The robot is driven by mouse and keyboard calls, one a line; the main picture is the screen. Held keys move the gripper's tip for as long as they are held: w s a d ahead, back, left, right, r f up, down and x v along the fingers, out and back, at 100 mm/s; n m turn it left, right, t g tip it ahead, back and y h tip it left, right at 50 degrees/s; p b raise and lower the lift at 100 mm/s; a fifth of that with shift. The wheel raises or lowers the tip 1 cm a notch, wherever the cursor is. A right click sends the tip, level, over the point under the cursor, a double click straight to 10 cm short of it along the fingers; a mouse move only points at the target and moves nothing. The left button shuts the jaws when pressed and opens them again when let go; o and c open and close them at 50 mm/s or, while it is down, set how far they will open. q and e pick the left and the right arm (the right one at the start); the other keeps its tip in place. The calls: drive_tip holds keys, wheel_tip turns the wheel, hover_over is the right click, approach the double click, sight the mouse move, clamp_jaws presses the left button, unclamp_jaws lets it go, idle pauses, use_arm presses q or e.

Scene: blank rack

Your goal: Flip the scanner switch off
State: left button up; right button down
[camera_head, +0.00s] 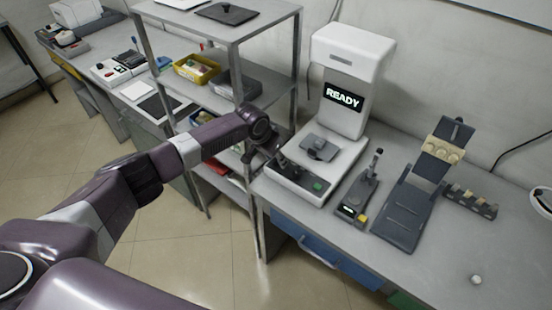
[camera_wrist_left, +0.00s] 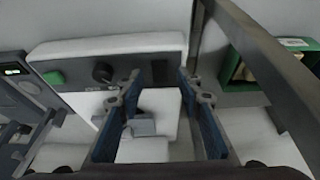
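The scanner (camera_head: 343,75) is a white machine on the grey bench, with a lit screen reading READY. Its base has a dark control panel with a green button (camera_head: 317,186). The wrist view shows the panel with the green button (camera_wrist_left: 53,77), a black round knob (camera_wrist_left: 102,72) and a dark rectangular part (camera_wrist_left: 160,71) that may be the switch; its position cannot be told. My left gripper (camera_head: 280,160) is at the panel's left end. In the wrist view its blue-padded fingers (camera_wrist_left: 160,82) are apart, either side of the dark part, with nothing held. My right gripper is not in view.
A metal shelf rack (camera_head: 222,85) stands close left of the scanner, its post near my left arm. A dark lever device (camera_head: 357,195) and a dark sloped stand (camera_head: 408,205) are to the right. The bench's front right is mostly clear, with a small white knob (camera_head: 476,280).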

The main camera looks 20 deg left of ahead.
use_arm(q)
drive_tip(key=shift+w+f, duration=0.15)
drive_tip(key=shift+f, duration=0.25)
clamp_jaws()
drive_tip(key=shift+w+d+f+g+b, duration=0.1)
drive_tip(key=shift+w+g+b, duration=0.1)
drive_tip(key=shift+g+b, duration=0.3)
drive_tip(key=g+b, duration=0.1)
drive_tip(key=b, duration=0.1)
drive_tip(key=g+y+b, duration=0.1)
drive_tip(key=b, duration=0.2)
drive_tip(key=shift+w, duration=0.35)
drive_tip(key=shift+d+g+b, duration=0.1)
drive_tip(key=shift+g+b, duration=0.2)
drive_tip(key=shift+b, duration=0.7)
drive_tip(key=shift+r, duration=0.2)
